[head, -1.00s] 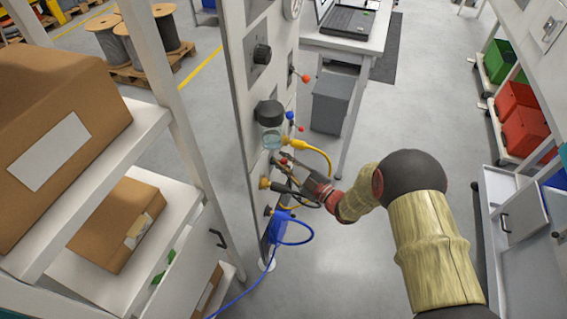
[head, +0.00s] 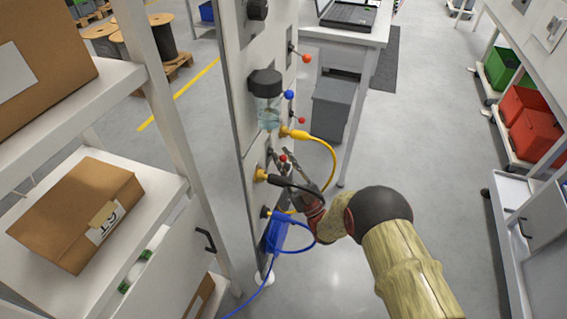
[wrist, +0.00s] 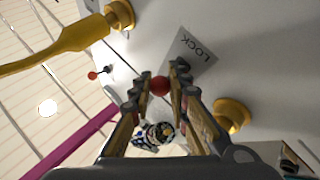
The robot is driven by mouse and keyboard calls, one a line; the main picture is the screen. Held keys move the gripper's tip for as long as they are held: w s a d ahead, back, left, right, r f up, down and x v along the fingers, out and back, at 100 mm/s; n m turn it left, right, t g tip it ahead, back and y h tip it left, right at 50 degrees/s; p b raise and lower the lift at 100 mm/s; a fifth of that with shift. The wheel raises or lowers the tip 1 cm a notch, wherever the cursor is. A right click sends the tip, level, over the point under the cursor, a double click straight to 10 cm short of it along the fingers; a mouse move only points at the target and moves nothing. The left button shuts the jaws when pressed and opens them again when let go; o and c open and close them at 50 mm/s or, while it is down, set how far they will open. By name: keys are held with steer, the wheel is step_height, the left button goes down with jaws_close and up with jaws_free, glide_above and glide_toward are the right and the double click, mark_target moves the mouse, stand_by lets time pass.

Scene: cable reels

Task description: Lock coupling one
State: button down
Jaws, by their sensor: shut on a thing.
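My gripper (head: 284,160) is at the front of the white upright panel (head: 243,110), between two yellow couplings. In the wrist view its fingers (wrist: 160,84) are closed on a red ball knob (wrist: 160,86), next to a plate marked LOCK (wrist: 197,48). The knob also shows in the head view (head: 282,158). I cannot tell which is coupling one. The knob's lever is mostly hidden by my fingers.
A clear bowl with a dark cap (head: 266,98) sticks out above the couplings. Other small levers with red (head: 305,58) and blue (head: 289,95) knobs project nearby. A blue plug and cable (head: 285,218) hang below.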

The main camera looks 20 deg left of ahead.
steer(key=shift+a+f+m+t, duration=0.1)
steer(key=shift+f+m+t, duration=0.25)
steer(key=shift+m+t, duration=0.45)
steer(key=shift+t, duration=0.4)
steer(key=c, duration=1.8)
jaws_free()
steer(key=shift+o, duration=0.7)
steer(key=v, duration=0.8)
